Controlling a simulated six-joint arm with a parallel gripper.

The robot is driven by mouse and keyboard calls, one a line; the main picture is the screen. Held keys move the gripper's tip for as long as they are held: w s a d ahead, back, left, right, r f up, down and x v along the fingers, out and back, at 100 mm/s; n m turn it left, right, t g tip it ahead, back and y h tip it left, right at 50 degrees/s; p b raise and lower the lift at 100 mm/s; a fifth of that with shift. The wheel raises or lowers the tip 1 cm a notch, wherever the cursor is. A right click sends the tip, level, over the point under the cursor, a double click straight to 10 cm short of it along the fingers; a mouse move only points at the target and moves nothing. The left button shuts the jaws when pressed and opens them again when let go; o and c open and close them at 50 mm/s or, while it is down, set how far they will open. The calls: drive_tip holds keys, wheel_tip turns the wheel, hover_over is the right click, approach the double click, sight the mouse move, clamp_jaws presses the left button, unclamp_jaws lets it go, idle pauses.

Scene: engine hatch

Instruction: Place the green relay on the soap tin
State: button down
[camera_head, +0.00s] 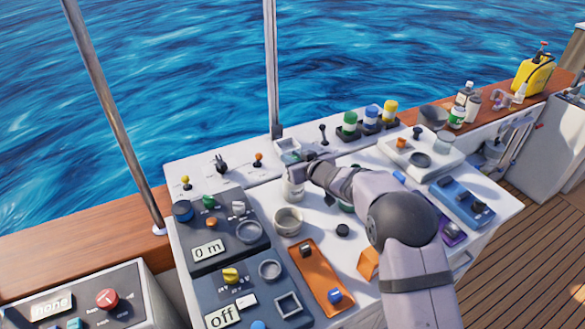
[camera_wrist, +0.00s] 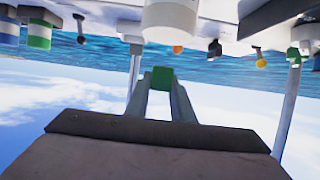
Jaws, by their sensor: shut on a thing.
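My gripper (camera_head: 297,167) is over the back middle of the white console, just above a white cylinder (camera_head: 293,187). In the wrist view its two fingers (camera_wrist: 165,88) are shut on a small green block, the green relay (camera_wrist: 162,78), held at the fingertips. The relay cannot be made out in the head view. A small square open tray (camera_head: 287,146), perhaps the soap tin, sits behind the gripper at the console's back edge, near the metal post. It also shows in the wrist view (camera_wrist: 128,29), which is upside down. I cannot be sure which thing is the soap tin.
Levers with yellow (camera_head: 185,181), black (camera_head: 220,161) and orange (camera_head: 258,158) tops stand left of the tray. A black lever (camera_head: 323,131) and coloured jars (camera_head: 349,123) stand to its right. A metal post (camera_head: 272,70) rises behind. An orange tray (camera_head: 319,275) lies in front.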

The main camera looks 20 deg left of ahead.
drive_tip(key=shift+f, duration=1.85)
drive_tip(key=shift+f, duration=0.2)
drive_tip(key=c, duration=1.5)
unclamp_jaws()
drive_tip(key=shift+c, duration=0.2)
drive_tip(key=shift+r, duration=0.1)
drive_tip(key=shift+r, duration=0.15)
drive_tip(key=b+v, duration=0.2)
drive_tip(key=v, duration=1)
drive_tip(key=shift+b, duration=0.4)
